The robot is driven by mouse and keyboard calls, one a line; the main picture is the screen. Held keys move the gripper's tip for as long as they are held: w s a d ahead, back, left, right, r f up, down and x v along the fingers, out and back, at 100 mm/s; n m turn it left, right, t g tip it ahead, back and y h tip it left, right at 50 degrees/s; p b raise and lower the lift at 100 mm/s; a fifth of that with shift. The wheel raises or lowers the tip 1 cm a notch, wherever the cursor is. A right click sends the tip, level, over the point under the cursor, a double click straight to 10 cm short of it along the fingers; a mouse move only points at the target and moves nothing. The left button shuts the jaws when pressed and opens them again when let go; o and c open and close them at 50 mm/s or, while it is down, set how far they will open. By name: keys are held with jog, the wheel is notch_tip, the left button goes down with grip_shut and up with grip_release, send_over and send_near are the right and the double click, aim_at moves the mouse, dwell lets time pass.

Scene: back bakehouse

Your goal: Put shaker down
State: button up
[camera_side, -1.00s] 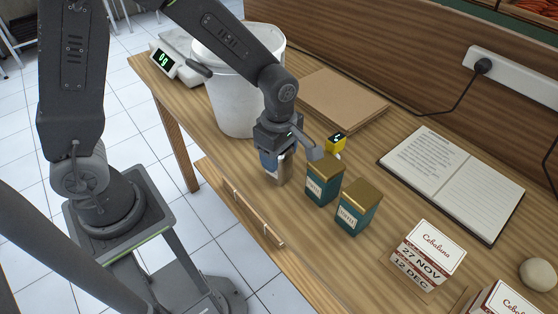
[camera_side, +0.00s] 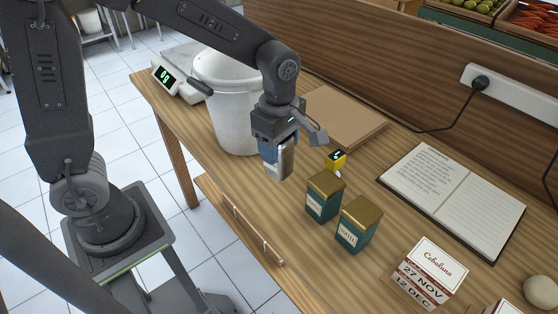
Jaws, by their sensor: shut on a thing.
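My gripper (camera_side: 275,146) points down over the wooden table in the middle of the side view. It is shut on a silver metal shaker (camera_side: 285,162), held roughly upright. The gripper's fingers hide the shaker's upper part, and a blue part shows on its left side. The shaker is left of two green tins with gold lids and in front of the white bucket. It appears to be a little above the table, but the gap under it is hard to judge.
The green tins (camera_side: 324,197) (camera_side: 358,225) stand close right. A small yellow timer (camera_side: 336,159) is behind them. The white bucket (camera_side: 232,120), scale (camera_side: 168,76), brown board (camera_side: 345,118), open notebook (camera_side: 452,198) and date block (camera_side: 428,274) surround the area. Bare tabletop lies below the shaker.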

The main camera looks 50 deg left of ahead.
jog(key=shift+r, duration=1.25)
jog(key=d+r+m, duration=0.5)
jog(key=d+m, duration=0.7)
jog(key=d+r+m, duration=0.5)
jog(key=d+m, duration=0.6)
jog(key=m, duration=0.1)
jog(key=s+d+f+n, duration=0.1)
jog(key=d+f+n, duration=0.45)
jog(key=d, duration=0.45)
jog(key=s+d+f+n, duration=0.1)
jog(key=d+f+n, duration=0.4)
jog(key=d+n, duration=0.3)
jog(key=shift+m, duration=0.35)
jog(key=shift+d+f, duration=0.15)
jog(key=shift+f, duration=1.4)
jog(key=shift+d+f, duration=0.2)
jog(key=shift+f, duration=1.35)
jog(key=shift+d+f, duration=0.15)
jog(key=shift+f, duration=1.4)
